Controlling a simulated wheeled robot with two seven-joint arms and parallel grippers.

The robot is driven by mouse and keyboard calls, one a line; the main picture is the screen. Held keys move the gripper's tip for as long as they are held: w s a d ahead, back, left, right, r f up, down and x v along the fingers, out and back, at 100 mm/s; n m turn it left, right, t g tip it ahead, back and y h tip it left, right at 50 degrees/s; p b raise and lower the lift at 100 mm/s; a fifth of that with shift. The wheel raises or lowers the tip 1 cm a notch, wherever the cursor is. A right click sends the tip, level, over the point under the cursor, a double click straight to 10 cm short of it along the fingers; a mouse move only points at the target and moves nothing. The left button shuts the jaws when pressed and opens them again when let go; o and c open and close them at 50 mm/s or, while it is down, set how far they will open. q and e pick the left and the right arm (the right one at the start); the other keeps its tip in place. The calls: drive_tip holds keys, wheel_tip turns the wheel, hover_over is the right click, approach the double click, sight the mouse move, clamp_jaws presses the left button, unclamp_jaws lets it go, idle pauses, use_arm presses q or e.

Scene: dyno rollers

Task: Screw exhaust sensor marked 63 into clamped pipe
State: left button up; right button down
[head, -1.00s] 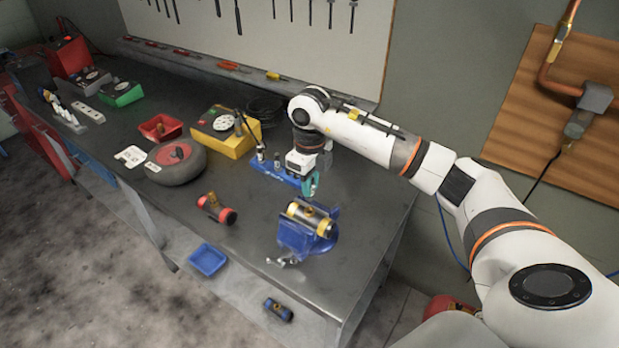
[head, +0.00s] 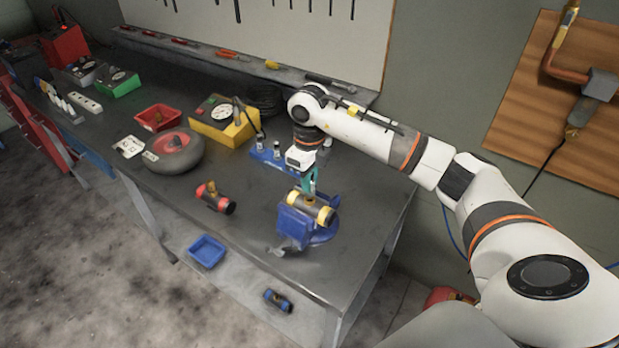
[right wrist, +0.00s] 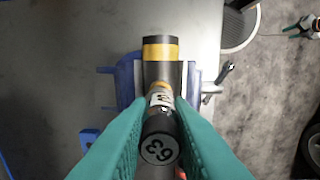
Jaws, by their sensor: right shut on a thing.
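My right gripper (head: 311,180) is shut on the exhaust sensor (right wrist: 158,149), whose dark end cap reads 63, upside down in the right wrist view. The teal fingers (right wrist: 160,104) grip it from both sides. The sensor is just above the dark pipe with yellow bands (head: 312,207), lined up near its middle; the pipe also shows in the right wrist view (right wrist: 160,50). I cannot tell whether sensor and pipe touch. The pipe lies clamped in the blue vise (head: 292,228) near the bench's front right corner. My left gripper is out of view.
A blue rack (head: 266,154) with upright sensors stands behind the vise. A red-banded pipe (head: 215,198) lies to the left, near a wheel (head: 173,155) and a yellow box (head: 222,125). A blue tray (head: 207,252) and a blue-banded pipe (head: 278,299) lie on the lower shelf.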

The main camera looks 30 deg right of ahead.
drive_tip(key=shift+f+b, duration=0.8)
drive_tip(key=shift+b, duration=0.2)
idle(1.5)
drive_tip(key=m, duration=0.4)
drive_tip(key=shift+r+m+p, duration=0.1)
drive_tip(key=shift+m+p, duration=0.3)
drive_tip(key=m+p, duration=0.1)
drive_tip(key=m, duration=0.5)
drive_tip(key=m+p, duration=0.1)
drive_tip(key=m, duration=0.4)
drive_tip(key=m+p, duration=0.1)
drive_tip(key=m, duration=0.2)
drive_tip(key=m+p, duration=0.1)
drive_tip(key=m, duration=0.3)
drive_tip(key=shift+m+p, duration=0.3)
drive_tip(key=shift+p, duration=0.1)
drive_tip(key=shift+m, duration=1)
